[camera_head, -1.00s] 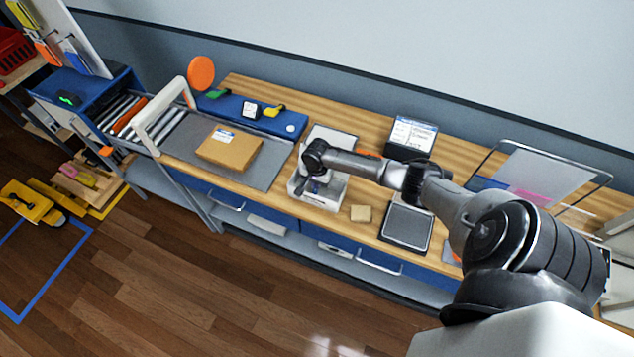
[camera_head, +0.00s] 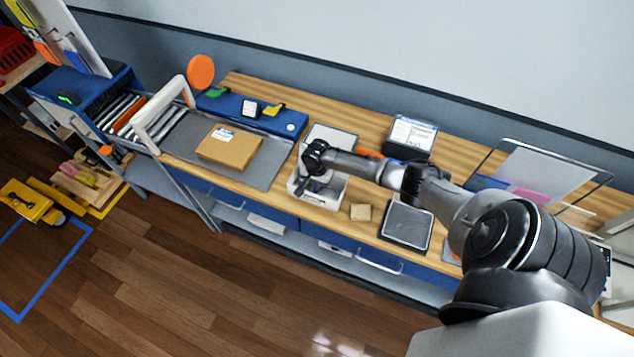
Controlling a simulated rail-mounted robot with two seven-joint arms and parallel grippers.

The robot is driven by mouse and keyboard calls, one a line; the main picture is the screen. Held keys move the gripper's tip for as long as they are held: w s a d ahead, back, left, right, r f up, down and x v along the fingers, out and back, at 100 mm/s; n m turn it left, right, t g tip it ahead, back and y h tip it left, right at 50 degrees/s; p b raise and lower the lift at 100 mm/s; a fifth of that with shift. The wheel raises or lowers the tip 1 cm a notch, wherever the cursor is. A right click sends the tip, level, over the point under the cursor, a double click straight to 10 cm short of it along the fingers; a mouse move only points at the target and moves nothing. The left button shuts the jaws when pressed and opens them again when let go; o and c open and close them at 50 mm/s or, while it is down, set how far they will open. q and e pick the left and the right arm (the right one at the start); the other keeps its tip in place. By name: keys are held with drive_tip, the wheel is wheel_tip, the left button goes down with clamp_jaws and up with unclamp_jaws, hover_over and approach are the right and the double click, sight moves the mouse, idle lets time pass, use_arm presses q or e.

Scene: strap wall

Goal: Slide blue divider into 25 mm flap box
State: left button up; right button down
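My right gripper (camera_head: 312,180) points down into a white open box (camera_head: 330,192) on the workbench. Its fingers are small and partly hidden by the wrist, so I cannot tell whether they hold anything. The white box has a raised flap or lid (camera_head: 330,137) behind it. I cannot make out a blue divider in or near the box. My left gripper is not in view.
A brown carton (camera_head: 228,148) lies on a grey mat (camera_head: 183,147) to the left. A small tan block (camera_head: 360,212) and a dark scale-like pad (camera_head: 407,224) lie right of the box. A clear-framed panel (camera_head: 543,177) stands farther right. A roller conveyor (camera_head: 122,110) adjoins the bench's left end.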

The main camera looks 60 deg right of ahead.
drive_tip(key=shift+f, duration=0.2)
drive_tip(key=c, duration=1.3)
unclamp_jaws()
drive_tip(key=shift+o, duration=0.2)
drive_tip(key=shift+r, duration=0.15)
wheel_tip(320, 180, up, 5)
drive_tip(key=p, duration=0.5)
drive_tip(key=shift+p, duration=0.4)
wheel_tip(320, 180, up, 4)
drive_tip(key=p, duration=0.4)
